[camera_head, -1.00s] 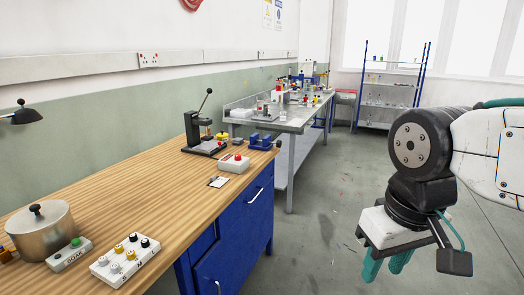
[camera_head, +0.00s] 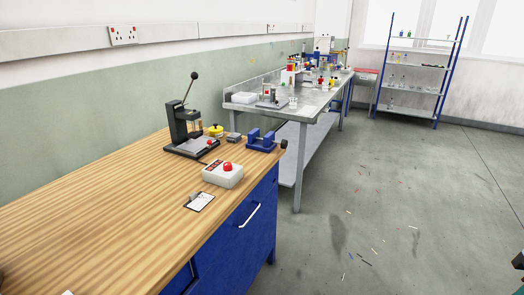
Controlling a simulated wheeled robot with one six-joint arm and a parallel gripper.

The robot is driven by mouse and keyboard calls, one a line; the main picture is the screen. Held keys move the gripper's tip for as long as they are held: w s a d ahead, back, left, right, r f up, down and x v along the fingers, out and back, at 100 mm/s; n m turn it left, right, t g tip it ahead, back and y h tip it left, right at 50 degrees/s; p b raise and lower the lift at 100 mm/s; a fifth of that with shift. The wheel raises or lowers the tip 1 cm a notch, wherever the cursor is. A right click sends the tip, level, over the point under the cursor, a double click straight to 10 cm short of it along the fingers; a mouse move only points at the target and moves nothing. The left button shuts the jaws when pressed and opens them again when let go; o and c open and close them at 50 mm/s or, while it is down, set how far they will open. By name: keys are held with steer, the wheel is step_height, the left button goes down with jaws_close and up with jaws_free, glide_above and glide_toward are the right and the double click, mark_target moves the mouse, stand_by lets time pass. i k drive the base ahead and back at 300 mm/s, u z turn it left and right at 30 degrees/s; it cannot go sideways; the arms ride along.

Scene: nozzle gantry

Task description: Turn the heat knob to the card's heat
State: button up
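A small white card on a clipboard (camera_head: 201,202) lies near the front edge of the wooden bench; its writing is too small to read. No knob that I can tell as the heat knob shows now. The white panel with several knobs is out of view, apart from perhaps a sliver of white at the bottom left edge. My gripper is not in view. Only dark bits, likely of my arm, show at the lower right edge.
On the wooden bench (camera_head: 100,215) stand a white box with a red button (camera_head: 222,175), a black lever press (camera_head: 187,125), a yellow-topped item (camera_head: 215,130) and a blue vise (camera_head: 262,141). A metal table (camera_head: 300,112) and shelf rack (camera_head: 415,70) stand behind.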

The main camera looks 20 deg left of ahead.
mark_target(227, 166)
steer(key=u, duration=0.05)
steer(key=i, duration=0.65)
steer(key=u, duration=0.75)
steer(key=i, duration=0.6)
steer(key=u, duration=0.6)
